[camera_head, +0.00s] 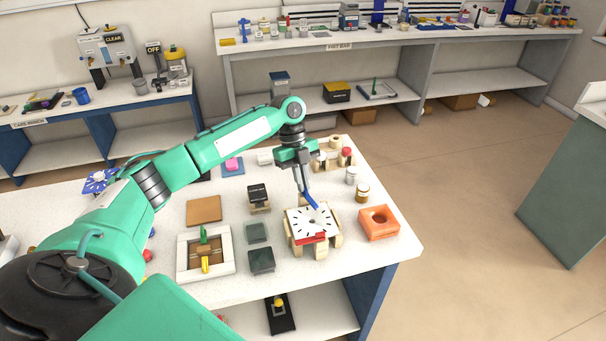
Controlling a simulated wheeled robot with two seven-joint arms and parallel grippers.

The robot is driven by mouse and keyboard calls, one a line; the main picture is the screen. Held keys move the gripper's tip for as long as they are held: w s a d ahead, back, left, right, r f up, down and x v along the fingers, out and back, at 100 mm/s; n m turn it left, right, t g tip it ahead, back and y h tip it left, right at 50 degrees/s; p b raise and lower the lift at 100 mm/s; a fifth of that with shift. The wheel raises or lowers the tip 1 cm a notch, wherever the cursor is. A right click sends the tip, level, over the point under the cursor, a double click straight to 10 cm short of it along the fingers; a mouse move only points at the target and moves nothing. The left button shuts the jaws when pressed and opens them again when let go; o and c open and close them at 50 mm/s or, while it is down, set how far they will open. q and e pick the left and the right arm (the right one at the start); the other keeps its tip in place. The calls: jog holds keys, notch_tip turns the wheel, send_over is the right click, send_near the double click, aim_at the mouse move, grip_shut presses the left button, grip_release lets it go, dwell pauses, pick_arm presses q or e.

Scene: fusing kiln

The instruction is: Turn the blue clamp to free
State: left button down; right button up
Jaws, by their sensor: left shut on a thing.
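The blue clamp (312,202) is a small blue bar at the upper edge of a white dial plate (297,224) with black marks. The plate rests on pale wooden blocks on the table. A red piece (311,238) lies along its near edge. My left gripper (306,192) reaches down from above and is shut on the blue clamp. The fingers hide part of the clamp, so its exact angle is hard to tell. My right gripper is not in view.
Dark tiles (261,260) and a white-framed fixture (222,267) lie to the left. The table's front right corner (408,246) is clear.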

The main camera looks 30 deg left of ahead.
pick_arm(q)
jog(key=n+t+p, duration=0.1)
jog(key=n+p, duration=0.2)
jog(key=n+t+p, duration=0.1)
jog(key=n+p, duration=0.3)
jog(key=n+t+p, duration=0.2)
jog(key=n+p, duration=0.1)
jog(key=n, duration=0.1)
jog(key=shift+s+r, duration=0.3)
jog(key=shift+s, duration=0.1)
jog(key=shift+f+n+t+y+p, duration=0.1)
jog(key=shift+n+t+y+p, duration=0.25)
jog(key=shift+n+p, duration=0.65)
jog(key=shift+f+n+t+y+p, duration=0.1)
jog(key=shift+n+t+y+p, duration=0.25)
jog(key=shift+n+p, duration=0.65)
jog(key=c, duration=1.6)
grip_release()
jog(key=shift+s+d, duration=0.1)
jog(key=shift+b+v, duration=2.3)
jog(key=shift+v, duration=4.6)
jog(key=shift+s+f, duration=0.1)
jog(key=shift+f, duration=0.05)
